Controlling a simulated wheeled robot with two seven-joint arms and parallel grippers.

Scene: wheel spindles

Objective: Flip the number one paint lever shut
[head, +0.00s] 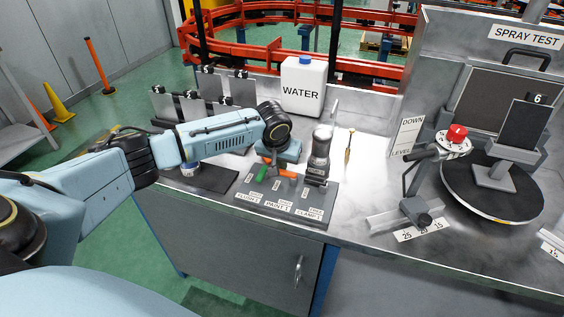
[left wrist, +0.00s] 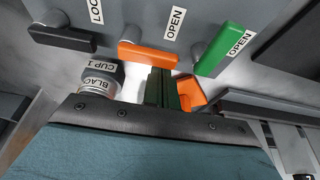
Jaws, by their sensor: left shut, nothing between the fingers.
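The control panel (head: 285,200) carries labels that seem to read FLUSH, PAINT 1 and CLAMP 1. An orange lever (left wrist: 148,55) sits in the middle of the left wrist view, below an OPEN label, between a black lever (left wrist: 62,38) and a green lever (left wrist: 220,48). The green lever also shows in the head view (head: 261,173). My left gripper (head: 275,163) is low over the panel's back part. Its fingers (left wrist: 168,88) are shut and empty, close to the orange lever; contact cannot be told. A second orange piece (left wrist: 191,92) shows beside the fingers.
A cup labelled BLACK CUP 1 (left wrist: 101,78) stands close to the fingers. In the head view, a grey bottle-like vessel (head: 321,143) stands right of my gripper. A white WATER jug (head: 303,84) stands behind. A round turntable (head: 490,200) is at right.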

